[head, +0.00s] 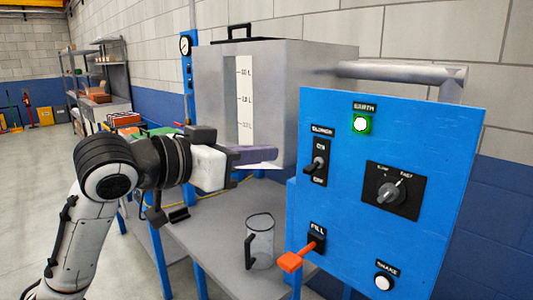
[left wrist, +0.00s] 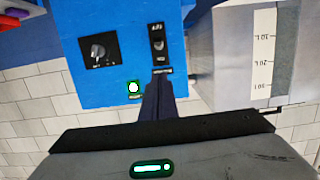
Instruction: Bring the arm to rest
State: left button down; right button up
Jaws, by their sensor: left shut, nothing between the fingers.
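My left arm (head: 105,180) comes in from the left in the head view. Its left gripper (head: 272,153) has dark purple fingers, held together with nothing between them. It points right, in front of the grey tank and left of the blue panel (head: 340,215), apart from the jug below. In the left wrist view the shut fingers (left wrist: 158,88) point toward the panel (left wrist: 120,25), near the toggle switch (left wrist: 157,44). I cannot tell whether they touch it. My right gripper is not in view.
The panel carries a lit green lamp (head: 361,124), a toggle switch (head: 316,163), a rotary knob (head: 391,192), an orange-handled lever (head: 298,256) and a white button (head: 384,282). A grey jug (head: 262,245) stands on the bench (head: 205,235) below. The tank (head: 290,80) is behind my gripper. Floor at left is clear.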

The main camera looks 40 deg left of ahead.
pick_arm(q)
jog(key=s+d+f+g+y, duration=0.1)
jog(key=f+g, duration=0.1)
jog(key=f, duration=0.7)
jog(key=s+d+f+g, duration=0.1)
jog(key=s+f+g, duration=0.1)
jog(key=f, duration=0.8)
jog(key=s+d+f+g+y, duration=0.1)
jog(key=d+f+g, duration=0.1)
jog(key=f, duration=0.7)
jog(key=s+d+f+g, duration=0.3)
jog(key=s+f, duration=0.6)
jog(key=s+d+f+g, duration=0.2)
jog(key=s+f+g, duration=0.1)
jog(key=s+f, duration=0.65)
jog(key=w+d+f+t, duration=0.2)
jog(key=f, duration=0.3)
jog(key=w+d+f+t+h, duration=0.1)
jog(key=w+d+f+t, duration=0.1)
jog(key=f, duration=0.4)
jog(key=shift+d+f+t+h, duration=0.15)
jog(key=shift+d+t+h, duration=0.15)
jog(key=shift+d, duration=0.3)
jog(key=shift+w, duration=0.1)
